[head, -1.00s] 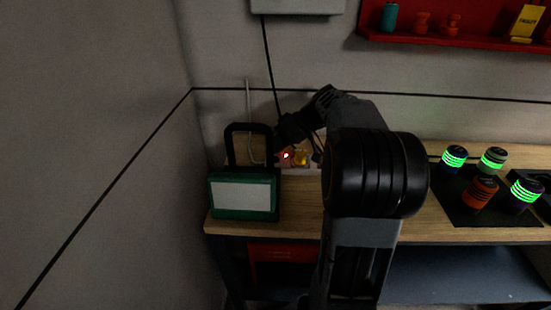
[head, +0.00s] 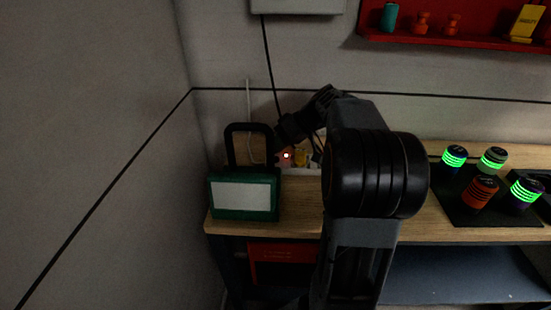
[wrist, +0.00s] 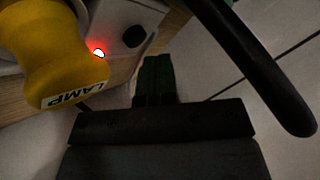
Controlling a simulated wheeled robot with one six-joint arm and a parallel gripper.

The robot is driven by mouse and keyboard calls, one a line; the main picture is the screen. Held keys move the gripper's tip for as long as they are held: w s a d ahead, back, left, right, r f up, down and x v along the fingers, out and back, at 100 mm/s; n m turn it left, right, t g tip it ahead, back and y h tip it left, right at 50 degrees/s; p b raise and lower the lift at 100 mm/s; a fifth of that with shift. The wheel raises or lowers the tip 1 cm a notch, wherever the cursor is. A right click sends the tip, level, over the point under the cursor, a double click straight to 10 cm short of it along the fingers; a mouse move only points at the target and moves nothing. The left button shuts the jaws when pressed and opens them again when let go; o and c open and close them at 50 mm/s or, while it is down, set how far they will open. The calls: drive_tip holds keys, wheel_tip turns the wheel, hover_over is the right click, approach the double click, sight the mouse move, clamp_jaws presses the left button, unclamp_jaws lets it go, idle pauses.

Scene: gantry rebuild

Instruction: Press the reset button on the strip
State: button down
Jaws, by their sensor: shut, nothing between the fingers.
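The strip (wrist: 118,22) lies on the bench, pale, at the top left of the wrist view. A dark button (wrist: 134,37) and a lit red light (wrist: 98,52) are on its face. A yellow plug (wrist: 62,60) marked LAMP stands in it at the left. In the head view the strip (head: 298,171) is partly hidden behind my arm, with the yellow plug (head: 301,157) and light showing. My gripper (wrist: 155,62) is shut and empty, its fingertips just below the button in the wrist picture. I cannot tell whether they touch the strip.
A green lamp (head: 225,208) with a white panel and black handle (head: 231,150) stands left of the strip. The handle (wrist: 255,60) arches close to the right of my gripper. Several glowing canisters (head: 454,158) stand on a dark mat at the right of the bench.

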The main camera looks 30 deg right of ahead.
sight(277, 157)
drive_tip(key=shift+f, duration=0.1)
drive_tip(key=shift+f+b, duration=0.3)
drive_tip(key=shift+b, duration=0.15)
drive_tip(key=shift+f+b, duration=0.5)
drive_tip(key=shift+f, duration=0.15)
idle(0.7)
drive_tip(key=shift+r, duration=0.1)
drive_tip(key=shift+s+r+p, duration=0.1)
drive_tip(key=shift+r+p, duration=0.45)
drive_tip(key=shift+r, duration=0.4)
drive_tip(key=shift+r+p, duration=1.7)
drive_tip(key=shift+r, duration=0.75)
